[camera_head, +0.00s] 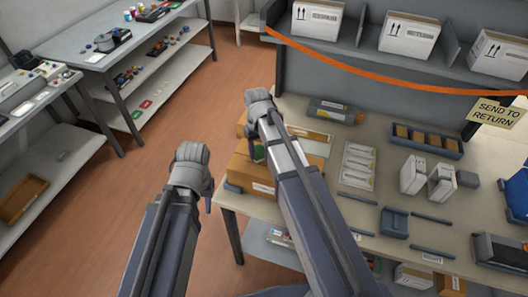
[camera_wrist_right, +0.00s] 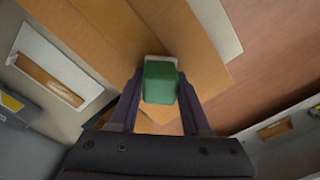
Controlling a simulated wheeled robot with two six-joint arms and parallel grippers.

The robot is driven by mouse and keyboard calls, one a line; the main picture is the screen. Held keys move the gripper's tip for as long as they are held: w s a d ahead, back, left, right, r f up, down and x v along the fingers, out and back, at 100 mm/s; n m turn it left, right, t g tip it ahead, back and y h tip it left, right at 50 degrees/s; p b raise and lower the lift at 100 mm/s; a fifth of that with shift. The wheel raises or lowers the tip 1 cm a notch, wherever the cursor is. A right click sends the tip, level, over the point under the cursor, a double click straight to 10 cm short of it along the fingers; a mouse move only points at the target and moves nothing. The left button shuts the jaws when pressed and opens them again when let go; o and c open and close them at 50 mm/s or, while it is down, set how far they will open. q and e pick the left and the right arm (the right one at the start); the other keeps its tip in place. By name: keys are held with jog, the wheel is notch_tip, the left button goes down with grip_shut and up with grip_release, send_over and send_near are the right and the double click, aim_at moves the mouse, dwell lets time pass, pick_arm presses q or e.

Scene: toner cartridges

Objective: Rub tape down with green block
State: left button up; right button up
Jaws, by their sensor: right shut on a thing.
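My right gripper (camera_wrist_right: 161,84) is shut on a green block (camera_wrist_right: 160,82), which sits between its two fingers in the right wrist view. Below the block is a brown cardboard box (camera_wrist_right: 205,72). A small pale edge shows just past the block; I cannot tell whether it is tape. In the head view the box (camera_head: 244,172) stands at the table's left edge, and the block (camera_head: 258,153) shows partly beside my right arm. I cannot tell whether block and box touch. My left gripper (camera_head: 207,203) is left of the table over the floor; its fingers are mostly hidden.
The table (camera_head: 325,215) also holds flat label sheets (camera_head: 358,166), a toner cartridge (camera_head: 335,111), white boxes (camera_head: 413,175) and a blue-grey divided tray (camera_head: 424,142). An orange strap (camera_head: 390,83) hangs across the back shelf. Open floor (camera_head: 85,215) lies to the left.

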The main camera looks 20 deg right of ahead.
notch_tip(320, 180, up, 6)
jog(key=p, duration=0.6)
dwell(0.4)
notch_tip(320, 180, up, 3)
jog(key=p, duration=0.3)
jog(key=shift+r, duration=0.1)
dwell(0.5)
